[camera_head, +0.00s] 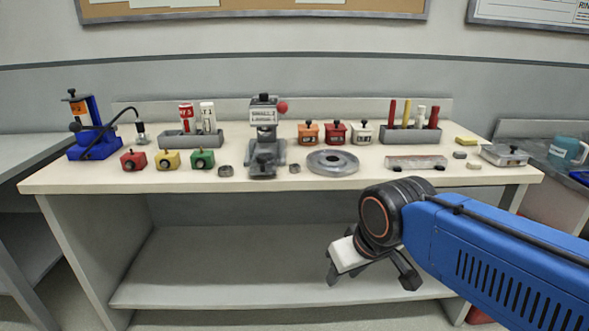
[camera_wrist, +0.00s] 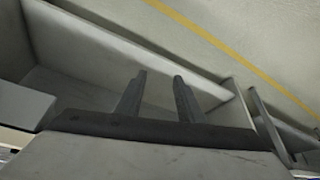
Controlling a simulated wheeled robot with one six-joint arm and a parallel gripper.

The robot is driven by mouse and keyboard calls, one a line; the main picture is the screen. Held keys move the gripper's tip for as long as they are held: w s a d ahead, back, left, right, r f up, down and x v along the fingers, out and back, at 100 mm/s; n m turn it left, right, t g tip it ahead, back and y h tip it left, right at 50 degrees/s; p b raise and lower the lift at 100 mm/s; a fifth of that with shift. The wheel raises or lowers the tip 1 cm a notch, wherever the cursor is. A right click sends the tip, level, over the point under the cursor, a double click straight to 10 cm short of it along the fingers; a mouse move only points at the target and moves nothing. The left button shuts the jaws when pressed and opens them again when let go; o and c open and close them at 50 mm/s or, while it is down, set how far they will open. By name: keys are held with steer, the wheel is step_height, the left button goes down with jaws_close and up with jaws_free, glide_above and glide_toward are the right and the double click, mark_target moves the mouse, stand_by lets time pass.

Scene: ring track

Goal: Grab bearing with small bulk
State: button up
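Several small dark metal ring-like pieces lie on the workbench in the head view. One (camera_head: 225,171) is right of the green block, and another (camera_head: 294,168) is beside the grey press. Two more small round pieces lie at the right, one (camera_head: 460,154) behind the other (camera_head: 474,164). They are too small for me to tell which are bearings. A much larger grey disc (camera_head: 333,162) lies near the middle. My gripper (camera_head: 371,280) hangs in front of the bench, below its top. In the wrist view, its fingers (camera_wrist: 158,75) are apart with nothing between them.
The workbench top (camera_head: 90,180) has a clear front strip. A grey press (camera_head: 264,140) stands mid-bench, a blue stand (camera_head: 92,130) at left, and a small scale (camera_head: 504,155) at right. Coloured blocks and tool racks line the bench. A lower shelf (camera_head: 220,270) lies beneath.

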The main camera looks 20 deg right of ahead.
steer(key=w+r+m+g+h, duration=0.2)
steer(key=w+r+m, duration=0.5)
steer(key=w+r, duration=0.9)
steer(key=m+g+h, duration=0.2)
steer(key=m, duration=0.6)
glide_toward(293, 166)
steer(key=shift+s+d+f, duration=0.15)
steer(key=shift+d+f, duration=0.1)
steer(key=shift+f, duration=0.35)
steer(key=shift+s+d+f, duration=0.15)
steer(key=shift+d+f, duration=0.05)
steer(key=shift+f, duration=0.45)
steer(key=shift+w+x, duration=0.2)
steer(key=shift+x, duration=2.45)
steer(key=shift+a, duration=0.1)
steer(key=c, duration=0.8)
